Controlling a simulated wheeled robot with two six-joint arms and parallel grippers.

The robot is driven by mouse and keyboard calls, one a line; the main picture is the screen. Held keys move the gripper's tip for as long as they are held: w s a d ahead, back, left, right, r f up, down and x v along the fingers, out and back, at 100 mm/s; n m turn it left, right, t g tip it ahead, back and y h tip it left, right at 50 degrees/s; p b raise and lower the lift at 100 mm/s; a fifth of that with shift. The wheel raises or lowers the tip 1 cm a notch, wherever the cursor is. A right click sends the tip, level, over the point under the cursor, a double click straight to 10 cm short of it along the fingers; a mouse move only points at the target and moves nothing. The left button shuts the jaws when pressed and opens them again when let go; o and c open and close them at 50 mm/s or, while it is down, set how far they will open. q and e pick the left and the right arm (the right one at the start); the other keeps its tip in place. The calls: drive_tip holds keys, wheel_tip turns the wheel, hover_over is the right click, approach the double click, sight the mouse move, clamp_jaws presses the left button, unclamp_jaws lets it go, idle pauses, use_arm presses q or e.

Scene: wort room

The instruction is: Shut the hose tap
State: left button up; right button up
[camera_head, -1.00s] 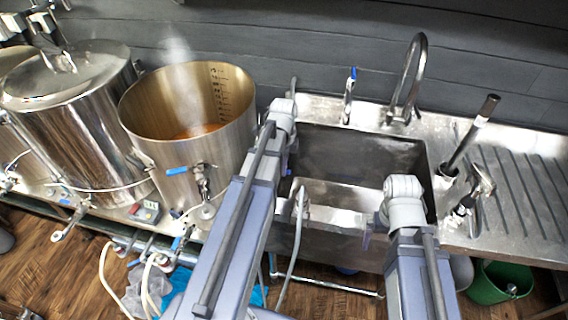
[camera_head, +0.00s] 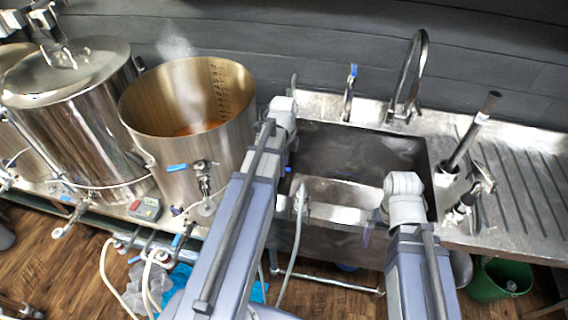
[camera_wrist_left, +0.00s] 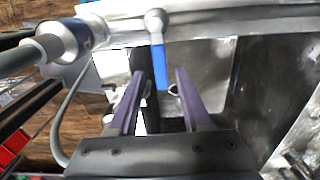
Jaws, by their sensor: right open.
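A silver lever with a blue end (camera_wrist_left: 161,68) is in the left wrist view, pointing down the picture. My left gripper (camera_wrist_left: 160,76) is open, its two purple fingers spread to either side of the blue end; I cannot tell whether they touch it. In the head view my left gripper is hidden by its arm. A slim silver tap with a blue top (camera_head: 348,92) stands at the back of the sink; I cannot tell whether it is the same one.
The steel sink (camera_head: 405,150) has a curved spout (camera_head: 420,70) behind it and a ridged drainboard (camera_head: 525,190) at right. An open steaming kettle (camera_head: 165,150) and a lidded tank (camera_head: 85,120) stand at left. A grey hose (camera_head: 293,250) hangs before the sink. A green bucket (camera_head: 490,285) is on the floor.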

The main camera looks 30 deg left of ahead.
use_arm(q)
drive_tip(key=shift+r, duration=0.1)
wheel_tip(320, 180, up, 8)
drive_tip(key=p, duration=0.7)
drive_tip(key=shift+f+p, duration=0.2)
drive_tip(key=shift+p, duration=0.2)
drive_tip(key=s+d+n, duration=0.5)
drive_tip(key=s+d, duration=0.1)
drive_tip(key=d, duration=0.5)
drive_tip(key=s+d+n+y+b, duration=0.1)
drive_tip(key=s+d+n, duration=0.5)
drive_tip(key=d, duration=0.6)
drive_tip(key=shift+s+d+f+n, duration=0.2)
drive_tip(key=shift+f+n, duration=0.1)
drive_tip(key=shift+f, duration=0.15)
